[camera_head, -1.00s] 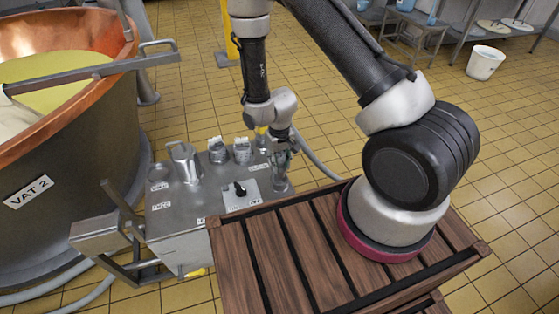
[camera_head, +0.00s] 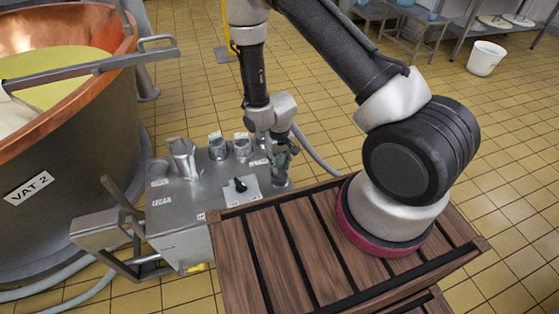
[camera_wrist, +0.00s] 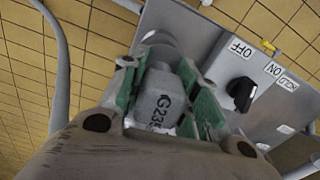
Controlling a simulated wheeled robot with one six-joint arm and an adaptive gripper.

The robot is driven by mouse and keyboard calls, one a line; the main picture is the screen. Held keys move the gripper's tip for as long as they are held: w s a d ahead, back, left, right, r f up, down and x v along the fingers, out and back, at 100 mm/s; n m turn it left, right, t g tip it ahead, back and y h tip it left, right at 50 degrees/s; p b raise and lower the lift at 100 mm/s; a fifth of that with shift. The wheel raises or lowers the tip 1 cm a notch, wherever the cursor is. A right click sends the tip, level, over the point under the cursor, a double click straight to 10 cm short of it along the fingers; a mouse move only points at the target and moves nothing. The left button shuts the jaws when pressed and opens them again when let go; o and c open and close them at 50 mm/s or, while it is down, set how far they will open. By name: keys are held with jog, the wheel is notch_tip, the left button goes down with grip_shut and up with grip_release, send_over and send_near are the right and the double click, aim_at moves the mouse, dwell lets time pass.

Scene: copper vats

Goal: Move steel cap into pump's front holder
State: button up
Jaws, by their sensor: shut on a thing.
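My gripper (camera_head: 280,163) is over the right end of the pump's top in the head view. In the wrist view, my gripper (camera_wrist: 166,92) has its green-padded fingers closed around a grey metal piece (camera_wrist: 158,98) marked "G235", which I take to be the steel cap. A curved metal edge shows just beyond it. The cap's lower end is hidden by the fingers. The pump (camera_head: 178,215) is a steel box with labels on its top. I cannot tell which spot is the front holder, nor whether the cap touches the pump.
A black knob (camera_head: 240,185) sits on the pump panel beside my gripper; it also shows between OFF and ON labels in the wrist view (camera_wrist: 241,93). A slatted wooden crate (camera_head: 275,255) is in front; a copper vat (camera_head: 75,150) is left.

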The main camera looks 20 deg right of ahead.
aim_at(280, 168)
jog(key=shift+f, duration=1.05)
jog(key=shift+f, duration=0.6)
dwell(0.4)
jog(key=o, duration=1.2)
